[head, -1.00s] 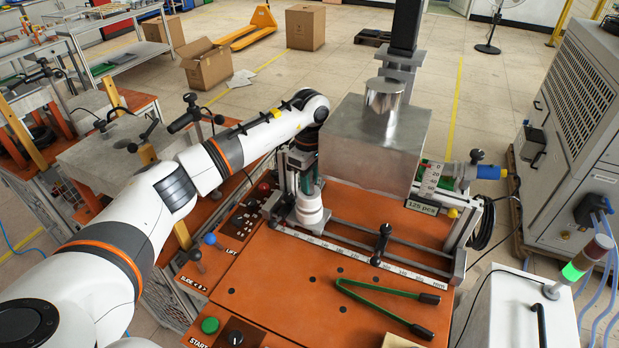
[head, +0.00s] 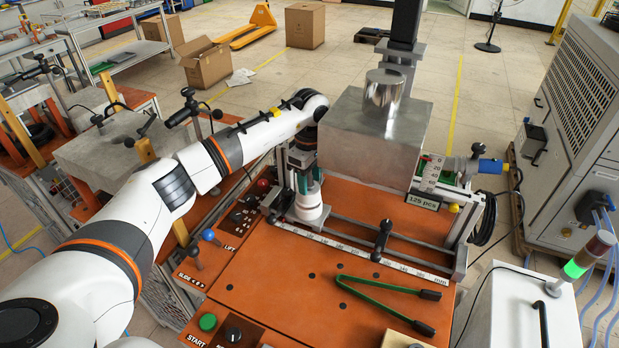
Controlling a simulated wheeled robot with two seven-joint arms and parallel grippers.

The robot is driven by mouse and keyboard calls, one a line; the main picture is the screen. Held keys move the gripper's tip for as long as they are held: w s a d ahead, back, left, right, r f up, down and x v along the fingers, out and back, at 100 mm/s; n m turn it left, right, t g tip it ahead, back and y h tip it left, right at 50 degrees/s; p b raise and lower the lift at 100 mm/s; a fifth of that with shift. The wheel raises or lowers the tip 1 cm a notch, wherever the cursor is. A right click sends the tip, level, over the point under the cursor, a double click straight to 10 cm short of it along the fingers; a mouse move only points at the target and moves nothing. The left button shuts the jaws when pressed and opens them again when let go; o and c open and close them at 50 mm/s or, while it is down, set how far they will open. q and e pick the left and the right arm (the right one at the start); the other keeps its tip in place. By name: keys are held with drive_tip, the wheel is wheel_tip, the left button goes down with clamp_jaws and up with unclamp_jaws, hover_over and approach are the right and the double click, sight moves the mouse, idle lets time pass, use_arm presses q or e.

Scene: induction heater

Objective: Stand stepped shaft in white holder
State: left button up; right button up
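The white holder (head: 308,212), a short stack of round white steps, stands upright at the left end of the scale rail on the orange table. My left gripper (head: 304,182) points down directly above it, its green-sided fingers close to the holder's top. A narrow grey part shows between the fingers, but I cannot make out clearly whether it is the stepped shaft or how it sits in the holder. The gap between the fingers is too small to judge. My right gripper is out of view.
A large metal block (head: 375,140) with a shiny cylinder (head: 383,93) on top stands right of my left gripper. Green tongs (head: 388,304) lie on the orange table (head: 285,280). A black-knobbed slider (head: 382,240) sits on the rail. A lit green signal lamp (head: 572,270) stands at right.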

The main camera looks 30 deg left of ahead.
use_arm(q)
drive_tip(key=shift+s+f, duration=0.3)
drive_tip(key=shift+f, duration=0.15)
drive_tip(key=shift+r, duration=0.3)
wheel_tip(320, 180, up, 11)
drive_tip(key=b, duration=0.3)
drive_tip(key=shift+w+b, duration=0.15)
drive_tip(key=shift+b, duration=0.2)
drive_tip(key=shift+r, duration=0.65)
